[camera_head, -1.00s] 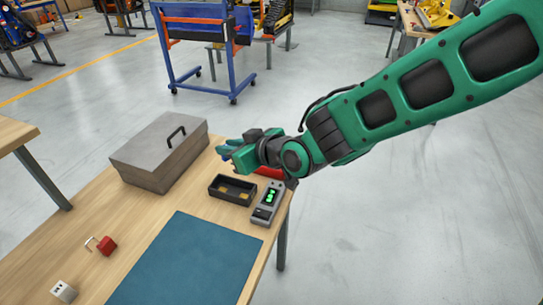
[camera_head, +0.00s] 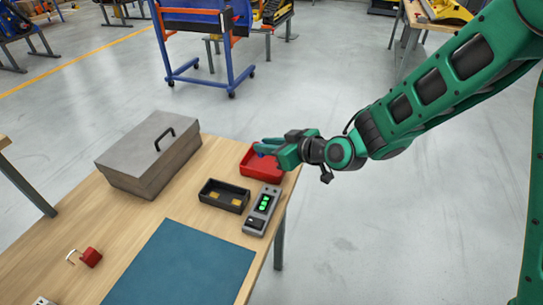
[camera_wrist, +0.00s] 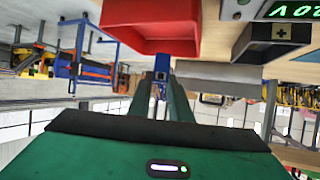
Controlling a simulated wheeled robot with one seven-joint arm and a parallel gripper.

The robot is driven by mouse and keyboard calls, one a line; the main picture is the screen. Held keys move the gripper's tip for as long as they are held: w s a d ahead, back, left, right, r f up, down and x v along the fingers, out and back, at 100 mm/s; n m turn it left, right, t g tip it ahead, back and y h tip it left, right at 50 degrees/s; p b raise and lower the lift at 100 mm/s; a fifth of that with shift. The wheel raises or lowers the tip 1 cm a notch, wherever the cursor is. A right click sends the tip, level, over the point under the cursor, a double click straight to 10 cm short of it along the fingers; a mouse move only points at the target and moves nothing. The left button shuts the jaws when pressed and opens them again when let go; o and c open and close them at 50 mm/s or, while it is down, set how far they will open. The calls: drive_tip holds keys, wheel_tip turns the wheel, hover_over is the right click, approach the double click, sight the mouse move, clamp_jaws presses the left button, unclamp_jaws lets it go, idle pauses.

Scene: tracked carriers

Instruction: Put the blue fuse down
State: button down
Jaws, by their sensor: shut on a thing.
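My gripper (camera_head: 268,147) is over the table's far right corner, by the red tray (camera_head: 262,172). It is shut on the blue fuse (camera_head: 262,152), of which only a small part shows in the head view. In the wrist view the blue fuse (camera_wrist: 161,63) sits between the fingertips, with the red tray (camera_wrist: 150,38) beside it in the picture. The gripper hides part of the tray's far side. I cannot tell the fuse's exact height above the tray.
A black holder with yellow contacts (camera_head: 223,196) and a grey tester with green lights (camera_head: 262,211) stand close to the tray. A grey lidded box (camera_head: 150,160) stands left. A blue mat (camera_head: 185,268) and a red padlock (camera_head: 91,257) lie nearer.

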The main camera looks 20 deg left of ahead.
drive_tip(key=shift+w+d+f, duration=0.35)
drive_tip(key=shift+w+d, duration=0.05)
drive_tip(key=shift+d, duration=0.05)
drive_tip(key=shift+f, duration=2)
drive_tip(key=c, duration=1.6)
unclamp_jaws()
drive_tip(key=v, duration=1.2)
